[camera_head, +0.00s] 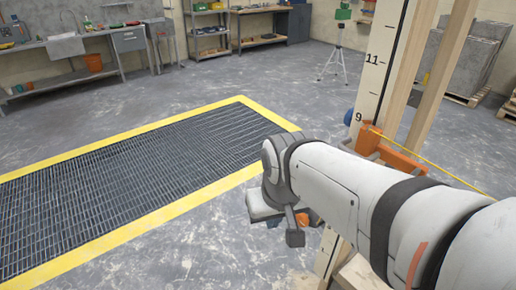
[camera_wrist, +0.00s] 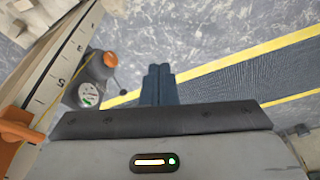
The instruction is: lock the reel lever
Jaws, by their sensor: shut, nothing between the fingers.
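My gripper (camera_wrist: 158,84) is shut and empty, its two dark fingers together in the wrist view. To its left is a dark grey reel-like body (camera_wrist: 98,70) with an orange part (camera_wrist: 110,60) on top and a pale round label (camera_wrist: 88,94). It sits beside a marked measuring staff (camera_wrist: 58,72). The fingers appear apart from it. A thin dark piece with a small round end (camera_wrist: 122,90) sticks out towards the fingers; I cannot tell whether it is the lever. In the head view my arm hides most of this area.
An orange clamp (camera_head: 400,156) sits on the staff (camera_head: 374,70) and wooden post (camera_head: 440,75), with a yellow line (camera_head: 450,172) running right. A yellow-edged floor grate (camera_head: 130,180) lies left. Open concrete floor (camera_head: 220,80) lies beyond it.

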